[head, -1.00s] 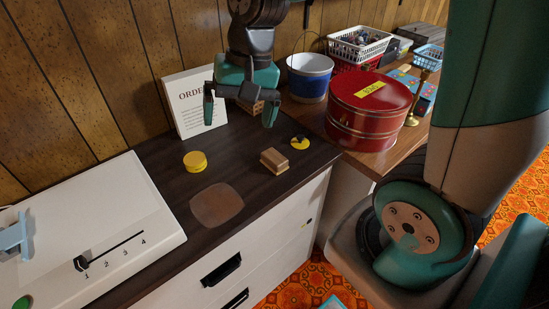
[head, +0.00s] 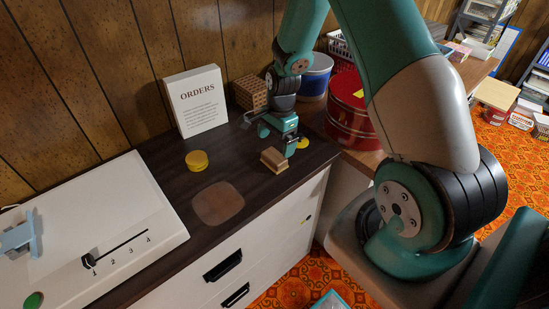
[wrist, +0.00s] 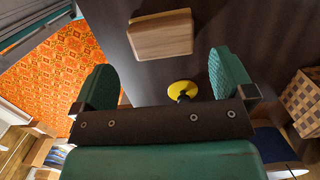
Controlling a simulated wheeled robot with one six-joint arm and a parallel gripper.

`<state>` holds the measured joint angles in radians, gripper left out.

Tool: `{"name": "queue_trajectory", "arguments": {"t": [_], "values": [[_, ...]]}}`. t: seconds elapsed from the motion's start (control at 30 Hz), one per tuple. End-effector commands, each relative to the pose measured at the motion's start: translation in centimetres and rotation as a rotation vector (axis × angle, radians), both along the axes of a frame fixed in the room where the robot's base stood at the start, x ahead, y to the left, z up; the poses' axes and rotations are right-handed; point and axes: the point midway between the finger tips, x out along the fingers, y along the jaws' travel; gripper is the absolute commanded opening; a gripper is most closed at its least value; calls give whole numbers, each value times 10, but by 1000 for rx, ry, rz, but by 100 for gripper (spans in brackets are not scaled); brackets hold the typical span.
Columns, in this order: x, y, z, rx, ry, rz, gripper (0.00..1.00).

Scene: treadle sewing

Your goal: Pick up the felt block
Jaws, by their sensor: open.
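The felt block (head: 274,160), a small tan wooden-looking block with a paler lower layer, lies on the dark counter near its front edge. In the wrist view the felt block (wrist: 160,37) is ahead of the fingers, toward the top and slightly left of a line between them. My gripper (head: 277,140) is above the counter just behind the block, pointing down. In the wrist view my gripper (wrist: 160,68) is open, with nothing between its fingers. It appears apart from the block.
A yellow disc with a black knob (wrist: 183,90) lies close to the gripper. A yellow round tin (head: 197,160) and a brown patch (head: 218,204) are left of the block. The ORDERS sign (head: 197,100), woven box (head: 250,92) and red tin (head: 349,112) stand behind or beside.

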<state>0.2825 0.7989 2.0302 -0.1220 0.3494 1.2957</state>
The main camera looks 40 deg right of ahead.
Motion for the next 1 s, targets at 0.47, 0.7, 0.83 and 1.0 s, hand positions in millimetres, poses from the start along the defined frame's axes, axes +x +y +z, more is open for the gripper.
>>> {"name": "queue_trajectory", "arguments": {"t": [0.47,0.7,0.83,1.0], "values": [[1,4,-51,0,2,2,100],[2,5,-64,-1,-2,2,100],[2,5,-64,-1,-2,2,100],[2,5,-64,0,-2,2,61]]}}
